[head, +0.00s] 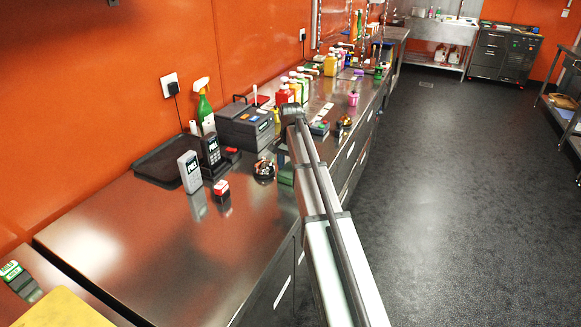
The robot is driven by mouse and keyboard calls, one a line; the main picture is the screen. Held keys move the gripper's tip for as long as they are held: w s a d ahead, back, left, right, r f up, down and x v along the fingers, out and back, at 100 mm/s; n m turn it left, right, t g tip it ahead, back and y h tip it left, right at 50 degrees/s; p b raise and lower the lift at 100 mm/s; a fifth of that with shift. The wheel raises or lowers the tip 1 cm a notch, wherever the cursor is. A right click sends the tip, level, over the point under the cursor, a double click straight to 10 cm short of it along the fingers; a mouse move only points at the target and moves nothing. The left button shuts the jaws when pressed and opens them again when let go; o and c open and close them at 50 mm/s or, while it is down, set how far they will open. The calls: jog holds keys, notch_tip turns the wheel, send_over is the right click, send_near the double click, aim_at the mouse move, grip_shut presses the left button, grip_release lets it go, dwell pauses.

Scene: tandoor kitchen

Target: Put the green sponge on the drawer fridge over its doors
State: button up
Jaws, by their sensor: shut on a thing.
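My arm reaches up from the bottom middle, over the front edge of the steel counter (150,265). My gripper (283,160) points down at its far end, mostly hidden by the arm. A small dark green block, seemingly the green sponge (286,177), shows at the jaws, partly behind the arm. The jaws look shut on it; whether it touches the steel top is unclear. The near counter has long pale handles on its front. A dark unit with drawers (492,45) stands at the far back right. Which one is the drawer fridge is hard to tell.
A card terminal (190,171), a handset (211,152), a red-and-white box (221,187), a dark printer-like machine (243,127) and a spray bottle (204,105) stand left of my gripper. Several bottles line the counter beyond. The near counter top is bare; open floor (450,190) lies right.

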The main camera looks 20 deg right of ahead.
aim_at(291, 169)
jog(key=shift+f, duration=0.1)
jog(key=o, duration=1)
notch_tip(291, 169, up, 12)
jog(key=shift+r, duration=0.15)
dwell(0.5)
